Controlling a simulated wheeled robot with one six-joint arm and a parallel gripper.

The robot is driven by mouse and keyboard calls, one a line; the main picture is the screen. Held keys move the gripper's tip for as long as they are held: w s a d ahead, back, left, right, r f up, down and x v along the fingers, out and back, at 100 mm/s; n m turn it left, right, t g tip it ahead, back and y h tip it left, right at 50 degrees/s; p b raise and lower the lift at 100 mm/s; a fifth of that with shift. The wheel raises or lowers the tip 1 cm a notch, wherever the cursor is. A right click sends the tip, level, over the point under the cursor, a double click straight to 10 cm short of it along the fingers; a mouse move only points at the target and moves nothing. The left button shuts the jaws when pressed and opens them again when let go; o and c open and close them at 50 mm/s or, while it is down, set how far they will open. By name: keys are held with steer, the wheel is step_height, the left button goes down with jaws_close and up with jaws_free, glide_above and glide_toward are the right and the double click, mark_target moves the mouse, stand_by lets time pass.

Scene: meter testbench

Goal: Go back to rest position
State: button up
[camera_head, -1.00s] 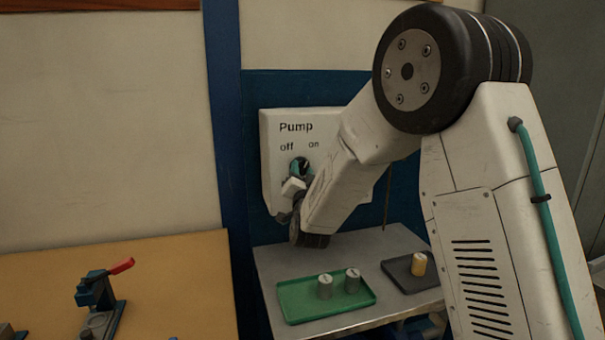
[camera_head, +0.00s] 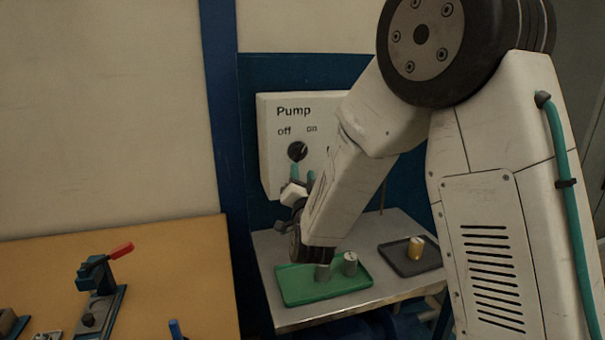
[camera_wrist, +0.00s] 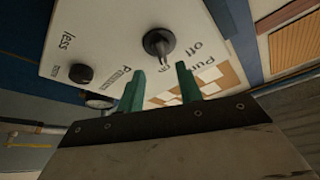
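My gripper (camera_head: 303,174) is in front of the white pump panel (camera_head: 268,168), just below the black rotary knob (camera_head: 297,151). The knob sits between the words "off" and "on". In the wrist view, my gripper's two green fingers (camera_wrist: 160,86) are apart with nothing between them. The knob (camera_wrist: 158,42) lies beyond the fingertips, clear of them. My arm covers the right part of the panel in the head view.
Below is a grey table (camera_head: 372,229) with a green tray (camera_head: 297,298) holding two grey cylinders and a dark tray (camera_head: 388,261) holding a yellow cylinder. A wooden bench (camera_head: 178,265) with a red-handled clamp (camera_head: 104,279) stands at left.

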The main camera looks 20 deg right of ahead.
step_height(320, 180, down, 11)
steer(key=a+n+g+y, duration=0.3)
steer(key=n+g+y, duration=0.1)
steer(key=g, duration=0.2)
steer(key=s+f+n+g+y, duration=0.2)
steer(key=s+f+g, duration=0.1)
steer(key=s+g, duration=0.4)
steer(key=s+d+r+n+g, duration=0.1)
steer(key=s+r, duration=0.3)
steer(key=s, duration=0.7)
steer(key=s+d+r+n+g+h, duration=0.1)
steer(key=s+d+r+g, duration=0.2)
steer(key=s, duration=0.9)
steer(key=s+d+r+n+g, duration=0.1)
steer(key=s+d+r+g, duration=0.2)
steer(key=s, duration=0.8)
steer(key=shift+s+d+r, duration=0.35)
steer(key=shift+s+r, duration=0.05)
steer(key=shift+r, duration=0.6)
